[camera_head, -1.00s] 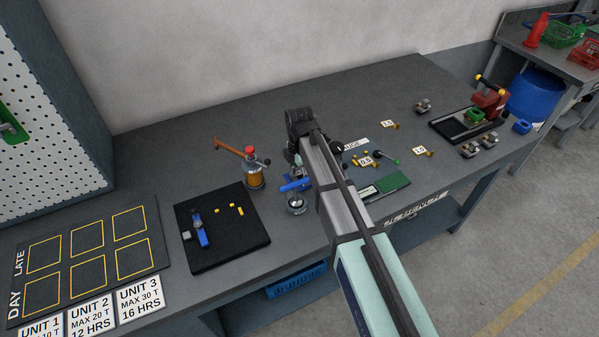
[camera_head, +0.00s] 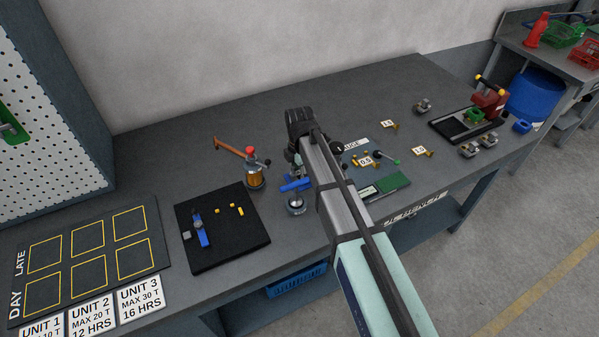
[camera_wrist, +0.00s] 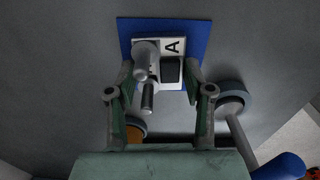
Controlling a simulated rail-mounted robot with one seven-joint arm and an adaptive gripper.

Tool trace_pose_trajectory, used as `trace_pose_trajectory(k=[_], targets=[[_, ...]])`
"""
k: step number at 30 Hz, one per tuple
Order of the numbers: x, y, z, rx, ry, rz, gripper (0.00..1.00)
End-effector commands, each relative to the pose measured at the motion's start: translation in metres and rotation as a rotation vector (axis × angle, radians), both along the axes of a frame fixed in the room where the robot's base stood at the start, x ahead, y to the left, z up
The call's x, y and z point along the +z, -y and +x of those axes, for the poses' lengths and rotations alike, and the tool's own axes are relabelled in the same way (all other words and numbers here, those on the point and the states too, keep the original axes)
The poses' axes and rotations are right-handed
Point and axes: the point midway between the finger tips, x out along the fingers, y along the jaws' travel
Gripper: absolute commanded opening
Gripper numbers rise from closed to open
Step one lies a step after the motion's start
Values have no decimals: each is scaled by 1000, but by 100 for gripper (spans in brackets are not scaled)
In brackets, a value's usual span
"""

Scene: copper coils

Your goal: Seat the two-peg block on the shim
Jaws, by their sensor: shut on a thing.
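In the wrist view, a pale block (camera_wrist: 155,48) with two grey pegs pointing towards the camera sits between the fingers of my gripper (camera_wrist: 160,72). The fingers are closed in on its two sides. A blue plate (camera_wrist: 203,35) marked off by its square edges lies beneath the block, with a letter A showing beside the pegs. I cannot tell whether the block touches what is under it. The shim cannot be made out. In the head view my arm hides most of the gripper and the block; part of a blue fixture (camera_head: 291,186) shows beside it.
A copper coil post (camera_head: 255,177) with a red knob stands left of my arm. A round metal piece (camera_head: 296,207) stands in front. A black mat (camera_head: 220,252) with small parts lies left; a green board (camera_head: 393,182) lies right.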

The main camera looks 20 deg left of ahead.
Motion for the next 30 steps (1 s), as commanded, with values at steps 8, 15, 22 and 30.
trace_pose_trajectory(k=[8,15,22,30], targets=[[17,0,0,0,1,1,13],[29,0,0,0,1,1,13],[41,0,0,0,1,1,13],[49,0,0,0,1,1,13]])
